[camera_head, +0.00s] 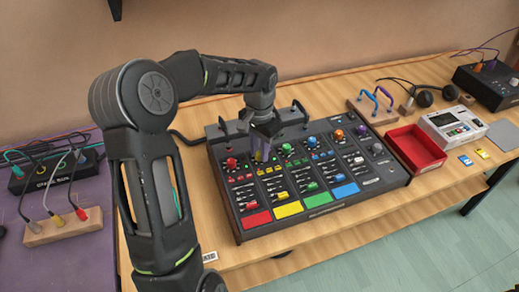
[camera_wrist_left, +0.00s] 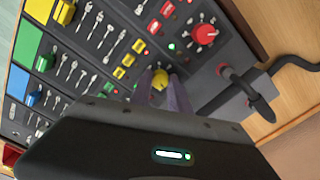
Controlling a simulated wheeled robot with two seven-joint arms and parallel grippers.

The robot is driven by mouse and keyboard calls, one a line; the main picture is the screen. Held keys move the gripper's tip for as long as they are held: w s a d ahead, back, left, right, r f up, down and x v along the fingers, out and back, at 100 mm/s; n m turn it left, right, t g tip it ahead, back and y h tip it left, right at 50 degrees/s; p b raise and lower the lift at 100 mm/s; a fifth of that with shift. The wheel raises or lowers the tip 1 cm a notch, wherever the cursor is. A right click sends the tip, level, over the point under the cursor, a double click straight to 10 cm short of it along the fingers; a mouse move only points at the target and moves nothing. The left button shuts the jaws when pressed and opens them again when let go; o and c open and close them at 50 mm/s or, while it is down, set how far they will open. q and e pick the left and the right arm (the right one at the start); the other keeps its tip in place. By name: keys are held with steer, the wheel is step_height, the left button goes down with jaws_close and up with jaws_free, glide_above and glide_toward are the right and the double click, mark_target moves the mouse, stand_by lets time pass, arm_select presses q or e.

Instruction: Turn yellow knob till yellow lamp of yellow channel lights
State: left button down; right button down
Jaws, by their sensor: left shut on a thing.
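The black mixer panel (camera_head: 385,172) has red, yellow, green and blue channels, and the yellow channel ends in a yellow pad (camera_head: 288,210). My left gripper (camera_head: 262,152) reaches down over the upper part of the yellow channel. In the left wrist view the yellow knob (camera_wrist_left: 160,79) sits between the fingers of my left gripper (camera_wrist_left: 163,92), which is shut on it. In the head view the gripper hides the knob. I cannot make out a lit yellow lamp in either view. My right gripper is not in view.
A red knob (camera_wrist_left: 204,34) stands beside the yellow one, with a small green light (camera_wrist_left: 171,47) nearby. A black handle (camera_wrist_left: 247,88) rises at the panel's back edge. A red tray (camera_head: 415,150) stands right of the panel; a wooden block with plugs (camera_head: 62,228) lies left.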

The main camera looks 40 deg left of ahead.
arm_select(q)
steer(key=c, duration=1.2)
jaws_free()
steer(key=shift+c, duration=0.2)
steer(key=shift+r, duration=0.15)
step_height(320, 180, up, 8)
steer(key=shift+f, duration=0.2)
